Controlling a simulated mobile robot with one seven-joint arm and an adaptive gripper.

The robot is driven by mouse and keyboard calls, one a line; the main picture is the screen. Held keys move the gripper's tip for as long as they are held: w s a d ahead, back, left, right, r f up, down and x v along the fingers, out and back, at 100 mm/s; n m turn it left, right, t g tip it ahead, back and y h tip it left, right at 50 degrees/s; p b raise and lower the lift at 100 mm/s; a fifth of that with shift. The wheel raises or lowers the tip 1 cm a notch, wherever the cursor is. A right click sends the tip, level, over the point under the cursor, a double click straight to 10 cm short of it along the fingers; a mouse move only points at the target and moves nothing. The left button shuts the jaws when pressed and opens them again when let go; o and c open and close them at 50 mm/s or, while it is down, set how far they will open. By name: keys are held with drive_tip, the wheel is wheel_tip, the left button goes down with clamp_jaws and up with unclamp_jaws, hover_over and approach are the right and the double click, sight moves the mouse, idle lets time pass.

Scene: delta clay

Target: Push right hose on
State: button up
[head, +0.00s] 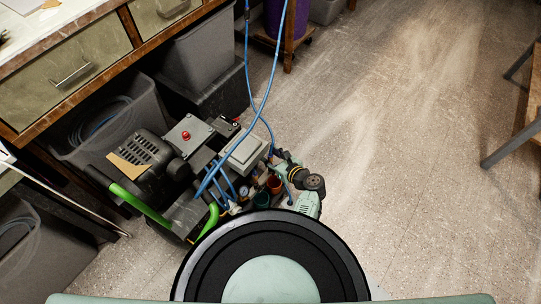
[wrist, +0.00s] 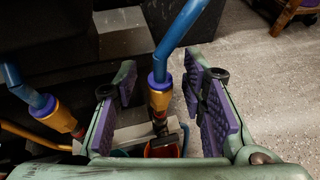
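The right blue hose (wrist: 178,40) comes down in the wrist view to a purple collar and a brass-yellow fitting (wrist: 159,98). Below the fitting is a dark stem above an orange-red part (wrist: 162,148); I cannot tell how fully they are joined. My gripper (wrist: 166,84) is open, with one purple-padded finger on each side of this fitting and visible gaps beside it. The left blue hose (wrist: 22,85) has a similar fitting (wrist: 57,115) outside my left finger. In the head view, blue hoses (head: 266,95) run down to the machine (head: 190,135), beside my arm.
The machine has a green handle (head: 140,203) and a red button on its grey box. Grey bins (head: 205,50) and a drawer bench (head: 70,65) stand at the left. The floor (head: 410,160) to the right is clear up to a stool or table leg at the edge.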

drive_tip(key=shift+c, duration=0.2)
clamp_jaws()
idle(0.3)
idle(0.4)
